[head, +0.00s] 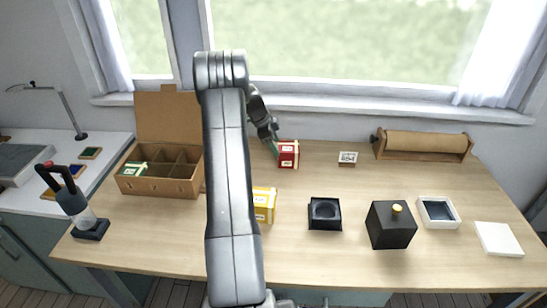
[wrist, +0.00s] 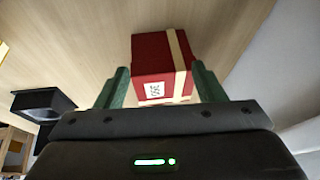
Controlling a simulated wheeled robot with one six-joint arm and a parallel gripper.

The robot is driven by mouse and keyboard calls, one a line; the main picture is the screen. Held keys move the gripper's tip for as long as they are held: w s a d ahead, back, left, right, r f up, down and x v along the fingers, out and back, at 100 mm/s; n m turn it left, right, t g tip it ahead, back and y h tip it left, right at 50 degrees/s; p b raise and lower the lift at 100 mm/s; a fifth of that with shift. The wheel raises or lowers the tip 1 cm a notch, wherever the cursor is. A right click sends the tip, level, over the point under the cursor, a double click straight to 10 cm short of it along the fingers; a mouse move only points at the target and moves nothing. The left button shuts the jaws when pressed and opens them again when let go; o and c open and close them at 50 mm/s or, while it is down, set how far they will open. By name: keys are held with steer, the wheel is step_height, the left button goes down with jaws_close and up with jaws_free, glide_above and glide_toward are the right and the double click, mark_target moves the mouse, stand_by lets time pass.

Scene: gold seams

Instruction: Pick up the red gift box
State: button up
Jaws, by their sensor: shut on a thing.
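The red gift box (head: 288,154) with a cream ribbon is at the back middle of the wooden table in the head view. In the wrist view the red gift box (wrist: 160,62) sits between the two green fingers, with a small printed code label on its near face. My gripper (head: 275,148) reaches it from the left in the head view, and it also shows in the wrist view (wrist: 158,88). It is shut on the box. Whether the box touches the table is hard to tell.
A cardboard box with compartments (head: 160,187) stands at the left, holding a green gift box (head: 133,168). A yellow gift box (head: 264,203) is partly behind my arm. A black tray (head: 324,215), black box (head: 390,226) and paper roll (head: 425,145) stand to the right.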

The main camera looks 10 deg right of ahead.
mark_target(286, 152)
steer(key=shift+g, duration=0.6)
steer(key=s+f, duration=0.2)
steer(key=f, duration=0.2)
steer(key=shift+s+d+f, duration=0.1)
steer(key=shift+s+f, duration=0.05)
steer(key=shift+s, duration=0.25)
steer(key=shift+d+r, duration=0.1)
steer(key=shift+r, duration=0.3)
steer(key=shift+y, duration=0.3)
steer(key=r, duration=0.1)
steer(key=d+r+p, duration=0.1)
steer(key=r, duration=0.1)
steer(key=r+p, duration=0.1)
steer(key=shift+s+d+r, duration=0.1)
steer(key=shift+d+r, duration=0.2)
steer(key=shift+d, duration=0.1)
jaws_close()
steer(key=r, duration=0.1)
steer(key=r+p, duration=0.1)
steer(key=r, duration=0.2)
steer(key=shift+w+a, duration=0.2)
steer(key=shift+w, duration=0.1)
steer(key=shift+w+a+r, duration=0.15)
steer(key=shift+w+r, duration=0.05)
steer(key=shift+r, duration=0.05)
steer(key=o, duration=1)
jaws_free()
steer(key=shift+a, duration=0.1)
steer(key=shift+o, duration=0.2)
